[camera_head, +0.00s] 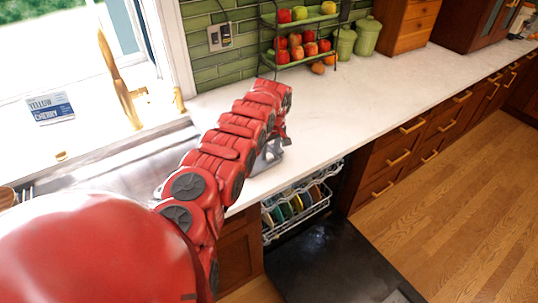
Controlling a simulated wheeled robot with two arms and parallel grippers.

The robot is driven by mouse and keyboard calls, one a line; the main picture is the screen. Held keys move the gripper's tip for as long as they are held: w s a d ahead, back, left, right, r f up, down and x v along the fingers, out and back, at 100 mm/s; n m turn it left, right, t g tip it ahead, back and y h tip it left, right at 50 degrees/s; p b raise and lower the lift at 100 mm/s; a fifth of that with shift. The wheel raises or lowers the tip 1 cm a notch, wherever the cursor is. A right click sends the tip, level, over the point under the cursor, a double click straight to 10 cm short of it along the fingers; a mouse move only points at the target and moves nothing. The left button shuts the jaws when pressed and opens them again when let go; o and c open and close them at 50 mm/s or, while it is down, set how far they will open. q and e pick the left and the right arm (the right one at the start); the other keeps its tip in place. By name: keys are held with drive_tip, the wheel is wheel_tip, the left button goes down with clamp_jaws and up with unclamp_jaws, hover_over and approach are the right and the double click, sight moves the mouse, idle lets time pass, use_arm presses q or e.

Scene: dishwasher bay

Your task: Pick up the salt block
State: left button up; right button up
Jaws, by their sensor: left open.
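I cannot make out a block clearly marked as salt. A small white and blue labelled item (50,107), with lettering that looks like "YELLOW CHERRY", is at the left by the window, behind the sink. My left arm reaches over the sink and the white counter. My left gripper (268,157) is open at the counter's front edge, above and behind the dishwasher, partly hidden by my red arm. No object shows between its fingers. The labelled item is well to the left of it. My right gripper is not in view.
The dishwasher door (335,262) lies open, with coloured plates in its rack (297,208). A tiered fruit stand (300,48) and green canisters (366,36) stand at the back. A gold faucet (120,80) rises behind the sink. The counter's middle (365,100) is clear.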

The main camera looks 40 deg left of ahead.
use_arm(q)
drive_tip(key=shift+f, duration=0.5)
clamp_jaws()
drive_tip(key=shift+a+r, duration=0.1)
